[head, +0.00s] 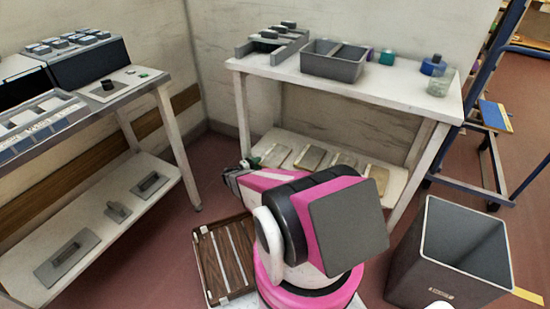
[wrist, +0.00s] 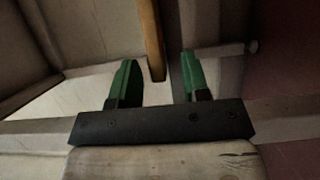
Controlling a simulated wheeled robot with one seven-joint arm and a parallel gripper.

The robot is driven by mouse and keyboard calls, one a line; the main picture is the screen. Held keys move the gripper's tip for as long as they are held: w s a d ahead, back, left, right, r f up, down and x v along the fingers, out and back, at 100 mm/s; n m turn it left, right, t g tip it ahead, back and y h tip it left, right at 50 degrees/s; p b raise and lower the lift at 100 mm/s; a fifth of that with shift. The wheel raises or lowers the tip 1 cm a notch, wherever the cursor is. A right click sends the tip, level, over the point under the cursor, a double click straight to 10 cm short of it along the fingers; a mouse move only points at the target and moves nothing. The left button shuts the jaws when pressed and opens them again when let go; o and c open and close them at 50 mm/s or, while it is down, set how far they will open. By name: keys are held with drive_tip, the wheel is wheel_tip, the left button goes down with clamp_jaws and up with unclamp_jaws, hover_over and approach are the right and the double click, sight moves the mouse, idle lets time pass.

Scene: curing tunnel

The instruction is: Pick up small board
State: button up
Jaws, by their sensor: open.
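Several flat boards lie in a row on the lower shelf of the back table in the head view; the leftmost is a grey-tan board (head: 277,155), beside a tan board (head: 309,158). I cannot tell which one is the small board. My gripper (head: 249,163) is at the left end of that shelf, its tips partly hidden by my pink arm. In the wrist view my gripper (wrist: 160,80) has its two green fingers apart. A narrow tan wooden strip (wrist: 152,40) shows between them, touching neither; I cannot tell whether it is a board's edge.
The back table (head: 390,90) carries a grey divided bin (head: 334,60) and small jars. A left bench (head: 85,230) holds tools on its lower shelf. A brown slatted rack (head: 225,262) stands on the floor beside my base. A grey open bin (head: 455,250) stands right.

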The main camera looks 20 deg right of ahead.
drive_tip(key=shift+w+d, duration=0.15)
drive_tip(key=shift+d, duration=0.4)
clamp_jaws()
